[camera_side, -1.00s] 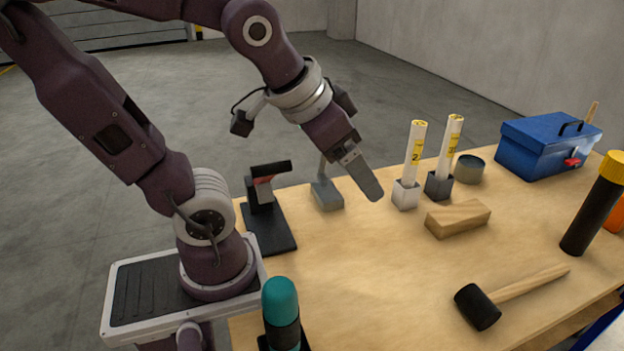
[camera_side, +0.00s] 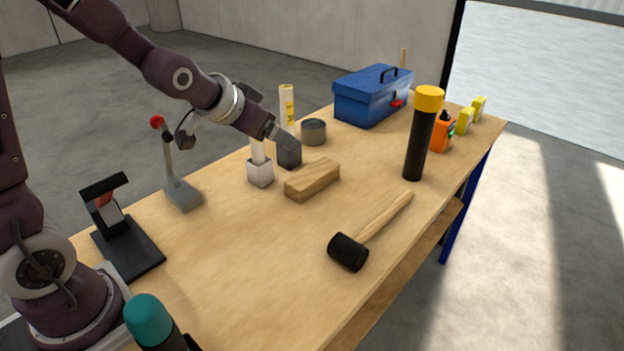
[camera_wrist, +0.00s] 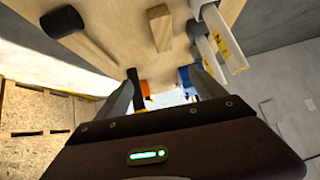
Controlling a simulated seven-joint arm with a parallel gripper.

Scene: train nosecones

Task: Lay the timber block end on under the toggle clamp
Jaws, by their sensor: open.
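The timber block (camera_side: 312,181) lies flat on the bench, long side down, right of the white tube holder. It also shows in the wrist view (camera_wrist: 160,28), beyond my fingertips. My gripper (camera_side: 284,141) is open and empty, above and behind the block, overlapping the tube holders in the side view. Both fingers show apart in the wrist view (camera_wrist: 165,78). A grey-based device with an upright lever and red knob (camera_side: 181,190), apparently the toggle clamp, stands left of the block with its base clear. Whether my fingers touch the tubes cannot be told.
Two white tubes stand in a white holder (camera_side: 260,172) and a dark holder (camera_side: 290,157) close to my gripper. A mallet (camera_side: 348,252) lies in front. A black, yellow-topped cylinder (camera_side: 419,140) and a blue toolbox (camera_side: 365,98) stand right. A black stand (camera_side: 130,250) is left.

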